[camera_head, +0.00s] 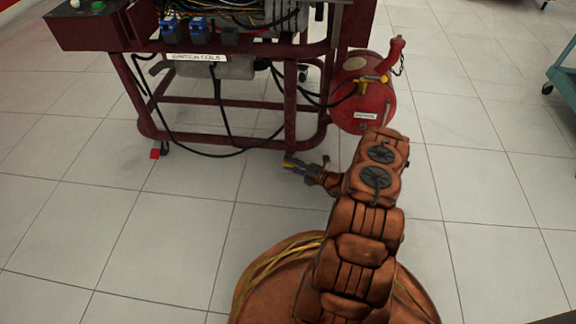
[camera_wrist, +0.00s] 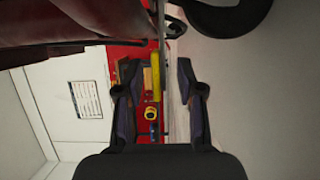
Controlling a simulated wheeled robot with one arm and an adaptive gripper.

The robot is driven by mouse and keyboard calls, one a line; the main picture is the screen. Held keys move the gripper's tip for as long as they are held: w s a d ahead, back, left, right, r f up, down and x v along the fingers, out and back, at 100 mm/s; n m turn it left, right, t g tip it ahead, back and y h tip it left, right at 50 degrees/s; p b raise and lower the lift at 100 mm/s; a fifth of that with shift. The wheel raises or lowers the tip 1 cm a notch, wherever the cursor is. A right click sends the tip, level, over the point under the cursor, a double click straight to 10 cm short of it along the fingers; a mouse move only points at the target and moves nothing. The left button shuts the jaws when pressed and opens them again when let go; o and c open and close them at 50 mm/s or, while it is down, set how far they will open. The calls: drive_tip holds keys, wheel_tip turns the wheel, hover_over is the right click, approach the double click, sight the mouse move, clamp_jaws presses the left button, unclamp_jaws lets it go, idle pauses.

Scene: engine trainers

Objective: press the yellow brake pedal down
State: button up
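The red-framed engine trainer (camera_head: 215,143) stands ahead of me on casters. A small yellow patch (camera_head: 287,166) shows low at its near right corner, beside my gripper's tips; it is too small to tell clearly whether it is the brake pedal. My gripper (camera_head: 293,162) is low beside this corner post. In the wrist view my gripper (camera_wrist: 157,66) is open, its two dark fingers apart. A narrow yellow bar (camera_wrist: 156,76) shows in the gap between them, and I cannot tell its depth or whether anything touches it. Nothing is held.
A red tank (camera_head: 362,105) with a yellow valve stands right of the frame, close to my arm. Black hoses (camera_head: 222,110) hang under the trainer. A red caster pedal (camera_head: 155,154) is at the left corner. A teal cart (camera_head: 564,78) is far right. Open tiled floor lies left.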

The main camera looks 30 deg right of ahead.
drive_tip(key=shift+w+a, duration=0.2)
drive_tip(key=shift+w, duration=0.3)
clamp_jaws()
idle(0.4)
